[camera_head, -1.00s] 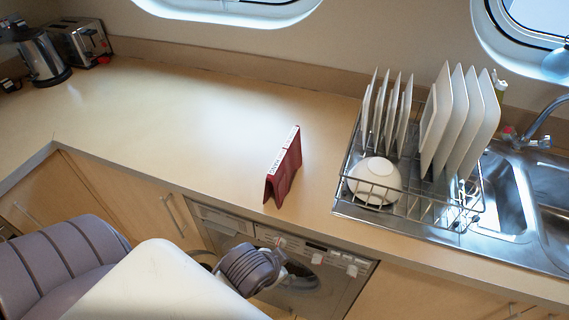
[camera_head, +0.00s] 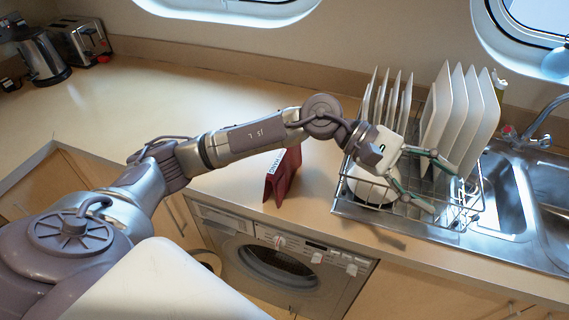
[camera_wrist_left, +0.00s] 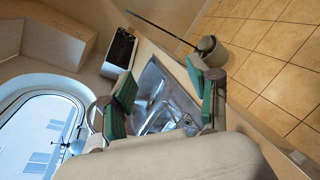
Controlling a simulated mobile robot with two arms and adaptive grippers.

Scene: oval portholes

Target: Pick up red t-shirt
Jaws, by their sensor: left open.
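The red t-shirt (camera_head: 283,183) shows as a dark red folded piece standing on edge on the counter, with a white lettered strip along its top. My left arm passes in front of it and hides part of its top. My left gripper (camera_head: 443,188) is open and empty, to the right of the red piece, in front of the dish rack. Its green-padded fingers also show spread in the left wrist view (camera_wrist_left: 160,88), with the sink behind them and no red cloth. My right gripper is not in view.
A wire dish rack (camera_head: 470,214) holds upright white plates and a white bowl (camera_head: 371,190), close behind my left gripper. The sink (camera_head: 505,190) and tap (camera_head: 545,118) are at the right. A kettle (camera_head: 42,58) and toaster (camera_head: 82,42) stand far left. The left counter is clear.

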